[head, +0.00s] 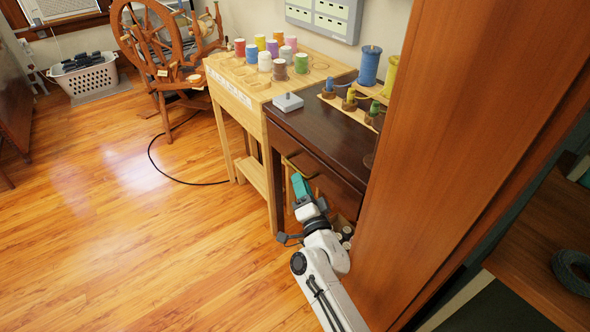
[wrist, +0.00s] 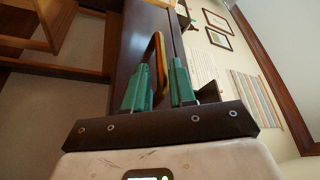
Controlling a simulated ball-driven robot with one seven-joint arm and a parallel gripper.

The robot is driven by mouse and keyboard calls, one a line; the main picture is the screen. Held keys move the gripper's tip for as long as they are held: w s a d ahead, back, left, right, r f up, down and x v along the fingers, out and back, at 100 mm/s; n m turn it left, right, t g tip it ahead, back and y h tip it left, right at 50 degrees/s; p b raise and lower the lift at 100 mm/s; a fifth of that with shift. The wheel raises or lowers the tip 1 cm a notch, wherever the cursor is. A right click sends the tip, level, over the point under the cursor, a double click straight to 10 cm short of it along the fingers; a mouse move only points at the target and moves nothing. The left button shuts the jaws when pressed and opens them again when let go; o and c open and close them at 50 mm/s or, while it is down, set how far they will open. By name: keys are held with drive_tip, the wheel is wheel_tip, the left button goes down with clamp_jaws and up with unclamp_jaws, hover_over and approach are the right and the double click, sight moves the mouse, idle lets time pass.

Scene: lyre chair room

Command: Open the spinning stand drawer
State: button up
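The dark brown stand (head: 322,128) is beside the tall wood panel, with its front facing left in the head view. Its front board, which looks like the drawer front (wrist: 132,45), shows in the wrist view with no clear gap around it. A slim yellowish bar handle (wrist: 158,48) stands out from it. My gripper (head: 299,186) is low in front of the stand. In the wrist view, the green fingers of my gripper (wrist: 158,92) are apart, with the handle reaching between them. The handle looks close to the right finger; I cannot tell whether they touch.
A light wood table (head: 240,90) with several thread spools adjoins the stand. A small grey box (head: 287,102) and large spools (head: 369,65) are on the stand. A tall wood panel (head: 470,130) blocks the right.

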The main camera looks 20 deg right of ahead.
sight(296, 167)
drive_tip(key=shift+b+x, duration=0.6)
drive_tip(key=shift+x, duration=2.15)
clamp_jaws()
